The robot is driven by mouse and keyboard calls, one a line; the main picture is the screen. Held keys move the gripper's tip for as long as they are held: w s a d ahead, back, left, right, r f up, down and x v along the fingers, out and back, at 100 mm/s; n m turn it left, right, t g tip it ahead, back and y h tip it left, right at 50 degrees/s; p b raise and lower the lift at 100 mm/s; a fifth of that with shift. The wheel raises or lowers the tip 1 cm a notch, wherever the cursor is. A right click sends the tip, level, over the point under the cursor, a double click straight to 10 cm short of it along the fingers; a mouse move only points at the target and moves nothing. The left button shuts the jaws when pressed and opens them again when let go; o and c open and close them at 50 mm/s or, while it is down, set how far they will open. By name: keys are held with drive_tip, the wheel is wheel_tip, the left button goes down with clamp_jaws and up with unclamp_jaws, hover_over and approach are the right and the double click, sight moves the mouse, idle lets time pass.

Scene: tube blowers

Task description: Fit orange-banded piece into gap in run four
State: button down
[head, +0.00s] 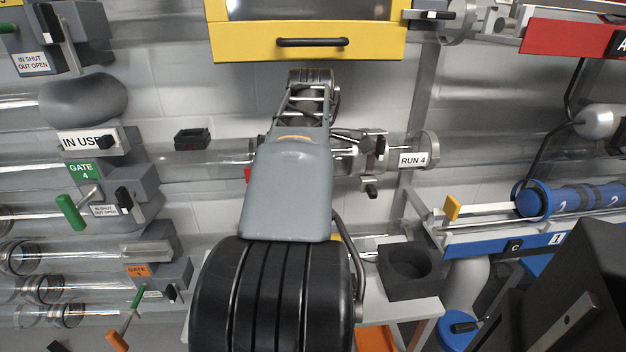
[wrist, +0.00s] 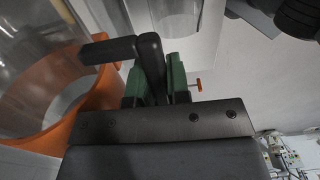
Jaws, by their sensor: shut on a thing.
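In the wrist view my gripper (wrist: 155,78) has its green-padded fingers shut on a black bent handle (wrist: 150,55). The handle appears to belong to the orange-banded piece, a clear tube with a wide orange band (wrist: 58,120) at the left, close to the camera. In the head view run four (head: 210,161) is a clear horizontal tube behind my arm, with its "RUN 4" label (head: 412,159) at the right. My arm covers the middle of the run, so the gap, my gripper and the piece cannot be made out there.
A yellow drawer unit (head: 228,47) hangs above run four. Dark clamp-like fittings (head: 372,150) sit on the run right of my arm. Gate levers and boxes (head: 85,170) crowd the left. A black socket block (head: 410,270) and a rack with a blue canister (head: 570,200) stand right.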

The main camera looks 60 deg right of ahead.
drive_tip(key=w+d+p, duration=0.2)
drive_tip(key=d, duration=0.1)
drive_tip(key=w+d+p, duration=0.1)
drive_tip(key=d+p, duration=0.1)
drive_tip(key=shift+w+r, duration=0.2)
drive_tip(key=shift+w, duration=0.1)
drive_tip(key=shift+f+b, duration=0.85)
drive_tip(key=shift+f, duration=0.9)
drive_tip(key=c, duration=1)
unclamp_jaws()
